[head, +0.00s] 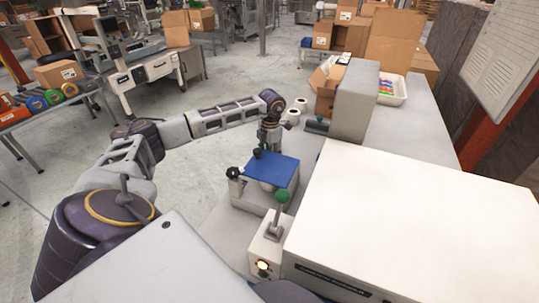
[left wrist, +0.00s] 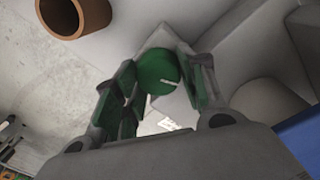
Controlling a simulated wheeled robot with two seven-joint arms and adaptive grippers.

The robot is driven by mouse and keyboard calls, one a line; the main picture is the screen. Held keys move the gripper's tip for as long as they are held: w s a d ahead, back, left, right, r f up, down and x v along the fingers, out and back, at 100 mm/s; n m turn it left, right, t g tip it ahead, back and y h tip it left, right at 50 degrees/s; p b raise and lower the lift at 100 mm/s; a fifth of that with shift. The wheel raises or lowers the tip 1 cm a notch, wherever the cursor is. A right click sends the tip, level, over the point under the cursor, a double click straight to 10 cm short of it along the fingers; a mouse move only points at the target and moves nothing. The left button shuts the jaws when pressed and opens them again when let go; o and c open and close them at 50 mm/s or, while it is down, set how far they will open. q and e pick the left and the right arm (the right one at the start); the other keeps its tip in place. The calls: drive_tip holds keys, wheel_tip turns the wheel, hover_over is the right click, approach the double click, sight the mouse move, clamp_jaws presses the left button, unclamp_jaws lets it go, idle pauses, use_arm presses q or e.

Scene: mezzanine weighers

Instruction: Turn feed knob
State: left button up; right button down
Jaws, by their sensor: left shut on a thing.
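In the left wrist view, a round green knob (left wrist: 158,70) with a white mark on its face sits between the two fingers of my left gripper (left wrist: 162,82). The fingers, with green pads, are closed on its sides. In the head view, my left gripper (head: 269,138) points down just behind the blue-topped weigher (head: 272,169). Its fingertips and the held knob are hidden there. My right gripper is not in view.
A green-ball lever (head: 282,196) and a black knob (head: 233,173) are near the weigher. White rolls (head: 293,116) lie beyond my wrist. A large white cabinet (head: 410,215) fills the right side, with a grey box (head: 354,102) behind it.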

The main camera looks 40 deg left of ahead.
use_arm(q)
drive_tip(key=shift+a+m, duration=0.1)
drive_tip(key=shift+m, duration=1.1)
drive_tip(key=shift+r+m+b, duration=0.1)
drive_tip(key=shift+m+b, duration=0.2)
drive_tip(key=shift+m, duration=0.2)
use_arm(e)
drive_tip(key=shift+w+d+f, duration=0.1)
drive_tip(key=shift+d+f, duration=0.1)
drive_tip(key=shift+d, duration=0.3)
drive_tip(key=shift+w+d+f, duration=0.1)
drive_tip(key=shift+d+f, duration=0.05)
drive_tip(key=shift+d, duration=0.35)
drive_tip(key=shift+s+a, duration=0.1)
use_arm(q)
drive_tip(key=o, duration=0.7)
drive_tip(key=shift+c, duration=0.2)
drive_tip(key=shift+o, duration=1.9)
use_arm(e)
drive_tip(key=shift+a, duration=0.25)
